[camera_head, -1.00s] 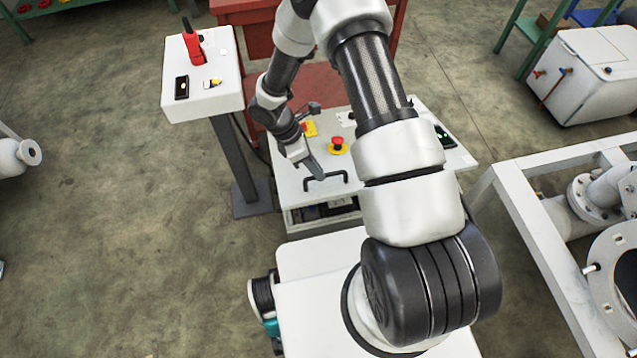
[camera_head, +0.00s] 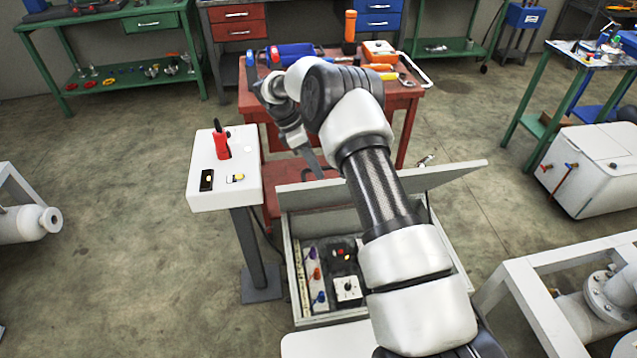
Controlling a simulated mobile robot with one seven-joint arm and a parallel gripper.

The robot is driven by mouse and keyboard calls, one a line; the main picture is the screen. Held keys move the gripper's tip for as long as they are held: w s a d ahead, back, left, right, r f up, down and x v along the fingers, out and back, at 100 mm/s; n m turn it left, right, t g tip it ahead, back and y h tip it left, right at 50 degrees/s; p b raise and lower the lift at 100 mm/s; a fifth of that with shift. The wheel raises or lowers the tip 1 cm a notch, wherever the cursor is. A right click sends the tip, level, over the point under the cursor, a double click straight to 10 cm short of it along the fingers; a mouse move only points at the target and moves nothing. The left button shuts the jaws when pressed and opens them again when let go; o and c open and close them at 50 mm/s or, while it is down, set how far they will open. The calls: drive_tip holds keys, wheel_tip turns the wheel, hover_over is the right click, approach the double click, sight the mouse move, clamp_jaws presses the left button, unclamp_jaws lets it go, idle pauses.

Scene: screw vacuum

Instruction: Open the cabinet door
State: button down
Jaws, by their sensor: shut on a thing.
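The cabinet (camera_head: 294,290) is a low white box with its top open, in the lower middle of the view. Its white door (camera_head: 448,174) is a raised lid, standing up toward the far side with its inner face toward me. Colored knobs and switches (camera_head: 317,273) show inside the cabinet. My gripper (camera_head: 318,173) is at the door's upper edge, on its far side, shut on the door's handle. The handle and fingertips are hidden behind the door. My arm covers the middle of the door and the cabinet's right part.
A white pedestal (camera_head: 225,185) with a red device (camera_head: 221,145) stands close to the cabinet's left. A red workbench (camera_head: 402,97) with tools is behind. A white pipe frame (camera_head: 530,290) is at right. The floor at left is mostly clear.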

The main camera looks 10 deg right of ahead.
drive_tip(key=shift+w+a+f, duration=0.1)
drive_tip(key=shift+w+f, duration=0.1)
drive_tip(key=shift+w, duration=0.45)
drive_tip(key=c, duration=1.8)
unclamp_jaws()
drive_tip(key=shift+w+f, duration=0.15)
drive_tip(key=shift+w, duration=0.05)
drive_tip(key=p+v, duration=0.1)
drive_tip(key=v, duration=1.1)
drive_tip(key=shift+s+r+p, duration=0.1)
drive_tip(key=shift+r+p, duration=0.15)
drive_tip(key=shift+p, duration=0.15)
